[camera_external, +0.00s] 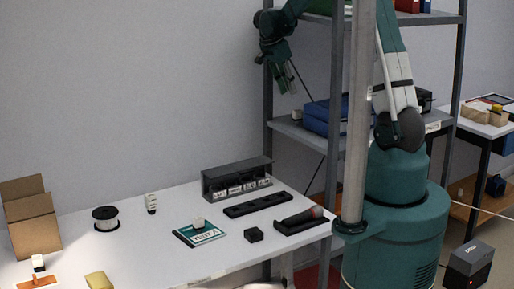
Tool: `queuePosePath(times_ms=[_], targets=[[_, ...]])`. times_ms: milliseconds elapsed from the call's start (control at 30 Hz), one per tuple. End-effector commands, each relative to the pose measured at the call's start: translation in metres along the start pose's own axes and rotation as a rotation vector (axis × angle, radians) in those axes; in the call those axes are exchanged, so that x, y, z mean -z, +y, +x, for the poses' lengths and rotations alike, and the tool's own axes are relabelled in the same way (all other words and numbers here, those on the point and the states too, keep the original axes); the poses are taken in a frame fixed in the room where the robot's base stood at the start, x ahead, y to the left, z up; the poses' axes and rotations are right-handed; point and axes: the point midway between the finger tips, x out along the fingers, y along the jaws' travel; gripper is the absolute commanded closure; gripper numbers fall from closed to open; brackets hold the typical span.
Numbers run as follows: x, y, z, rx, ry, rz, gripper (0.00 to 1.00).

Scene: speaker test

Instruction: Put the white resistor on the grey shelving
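The grey shelving (335,150) stands right of the white table, behind my arm. My gripper (288,90) hangs fingers down above the left end of its middle shelf. Its fingers are too small to tell whether they are open or shut. A small white block (297,115) is on that shelf, just below the gripper, with no clear contact. Other small white pieces are on the table: one on a teal booklet (198,224), a white and black one (151,203) near the wall, and one (38,262) at the left. I cannot tell which is the white resistor.
A blue box (325,117) lies on the middle shelf beside the white block. A metal pole (357,110) stands in front of the shelving. The table (150,255) holds a black rack (237,178), a spool (105,218) and a cardboard box (30,220).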

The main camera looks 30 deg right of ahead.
Motion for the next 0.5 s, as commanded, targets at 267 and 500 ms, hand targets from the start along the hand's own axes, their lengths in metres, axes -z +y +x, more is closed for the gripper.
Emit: queuePosePath(times_ms=[267,500], targets=[[0.0,0.003,-0.004,0.005,-0.003,-0.014,0.8],[-0.003,0.017,-0.028,0.039,-0.018,-0.089,0.8]])
